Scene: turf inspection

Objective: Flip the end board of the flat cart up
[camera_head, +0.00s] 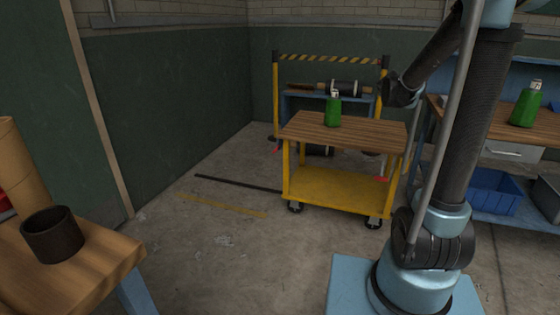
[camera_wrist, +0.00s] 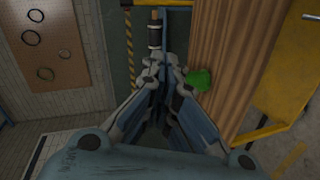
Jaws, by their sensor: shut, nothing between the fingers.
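The flat cart has a yellow lower deck (camera_head: 335,190), a brown wooden top (camera_head: 350,132) and dark casters. It stands in the middle of the head view. Yellow posts at its far side carry a black-and-yellow striped bar (camera_head: 330,59). I cannot tell for sure which part is the end board. The wooden top also fills the right of the wrist view (camera_wrist: 232,65). My gripper (camera_wrist: 166,68) is shut and empty, beside the wooden top's edge; I cannot tell whether it touches anything.
A green bottle (camera_head: 333,110) stands on the wooden top. A workbench with another green bottle (camera_head: 526,104) and a blue bin (camera_head: 490,190) is at right. A wooden table (camera_head: 95,255) with a dark cup (camera_head: 52,234) is at left. The floor between is mostly clear.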

